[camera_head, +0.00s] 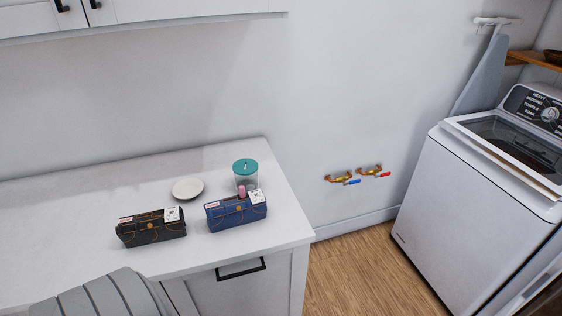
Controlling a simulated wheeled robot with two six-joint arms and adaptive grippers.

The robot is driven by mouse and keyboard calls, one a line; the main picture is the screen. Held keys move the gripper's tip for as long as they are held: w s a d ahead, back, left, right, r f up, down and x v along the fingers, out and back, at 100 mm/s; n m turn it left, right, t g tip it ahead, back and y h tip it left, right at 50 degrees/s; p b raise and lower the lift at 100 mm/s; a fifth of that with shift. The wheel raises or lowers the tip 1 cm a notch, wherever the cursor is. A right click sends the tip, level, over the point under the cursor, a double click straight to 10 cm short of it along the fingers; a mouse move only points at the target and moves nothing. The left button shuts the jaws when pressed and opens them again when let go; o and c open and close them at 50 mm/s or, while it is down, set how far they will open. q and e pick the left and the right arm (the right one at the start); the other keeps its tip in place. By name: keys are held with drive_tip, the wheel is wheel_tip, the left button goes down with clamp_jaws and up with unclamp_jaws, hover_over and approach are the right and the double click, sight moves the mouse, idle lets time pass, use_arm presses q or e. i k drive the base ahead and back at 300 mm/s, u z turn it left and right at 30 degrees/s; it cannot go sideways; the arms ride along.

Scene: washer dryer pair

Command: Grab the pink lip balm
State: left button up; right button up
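The pink lip balm (242,192) is a small pink upright piece by the top rear edge of the blue pouch (236,212), on the right part of the white counter. I cannot tell whether it stands in the pouch, on it or just behind it; its lower part is hidden. Neither of my grippers is in view.
On the counter (60,215) are a black pouch (150,229), a white dish (187,189) and a clear jar with a teal lid (245,168), close behind the lip balm. The counter's left part is bare. A washer (470,200) stands right, across open floor.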

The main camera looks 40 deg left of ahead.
sight(241, 190)
drive_tip(key=i, duration=3)
drive_tip(key=u, duration=3.15)
